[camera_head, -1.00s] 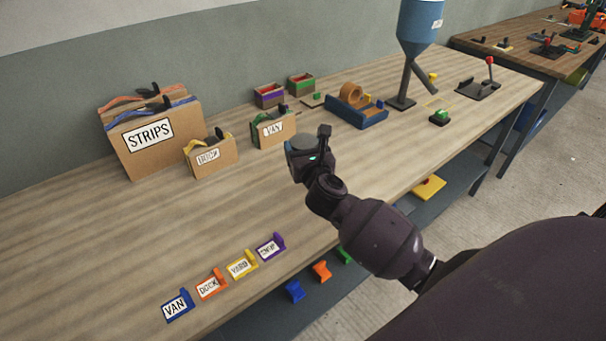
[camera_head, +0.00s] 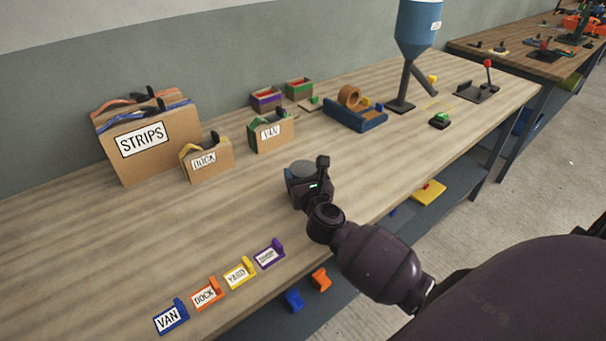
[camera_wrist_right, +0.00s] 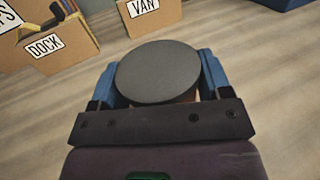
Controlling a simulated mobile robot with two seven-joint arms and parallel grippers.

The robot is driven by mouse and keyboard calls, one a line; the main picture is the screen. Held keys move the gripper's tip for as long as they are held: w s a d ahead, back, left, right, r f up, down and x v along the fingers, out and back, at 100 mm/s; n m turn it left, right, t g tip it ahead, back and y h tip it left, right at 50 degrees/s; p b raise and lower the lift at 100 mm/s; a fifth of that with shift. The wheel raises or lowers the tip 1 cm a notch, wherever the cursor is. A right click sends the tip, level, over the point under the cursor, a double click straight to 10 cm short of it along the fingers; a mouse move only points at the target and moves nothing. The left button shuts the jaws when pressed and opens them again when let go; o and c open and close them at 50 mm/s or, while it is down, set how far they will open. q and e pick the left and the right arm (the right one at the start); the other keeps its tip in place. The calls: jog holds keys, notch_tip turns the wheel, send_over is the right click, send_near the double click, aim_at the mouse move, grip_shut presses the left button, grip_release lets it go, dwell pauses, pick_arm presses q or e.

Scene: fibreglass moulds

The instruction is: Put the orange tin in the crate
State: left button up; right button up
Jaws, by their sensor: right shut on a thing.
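My right gripper (camera_head: 309,177) is shut on a round tin with a flat dark grey top (camera_head: 301,169). In the right wrist view the tin (camera_wrist_right: 158,72) sits between the two blue fingers (camera_wrist_right: 160,88), and only a sliver of its orange-brown side shows. It is over the middle of the bench; I cannot tell its height above the wood. A low blue open crate (camera_head: 347,120) stands farther back to the right, apart from the gripper, with a brown ring-shaped piece and small yellow and blue pieces in it. My left gripper is not in view.
Cardboard boxes labelled STRIPS (camera_head: 150,155), DOCK (camera_head: 208,170) and VAN (camera_head: 272,140) stand behind and left of the gripper. A blue hopper (camera_head: 419,28) stands right of the crate. Several coloured label holders (camera_head: 238,273) line the front edge. Bare wood lies between.

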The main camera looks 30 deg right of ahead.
jog(key=shift+f, duration=0.2)
jog(key=o, duration=1)
jog(key=shift+o, duration=0.2)
jog(key=shift+r, duration=0.1)
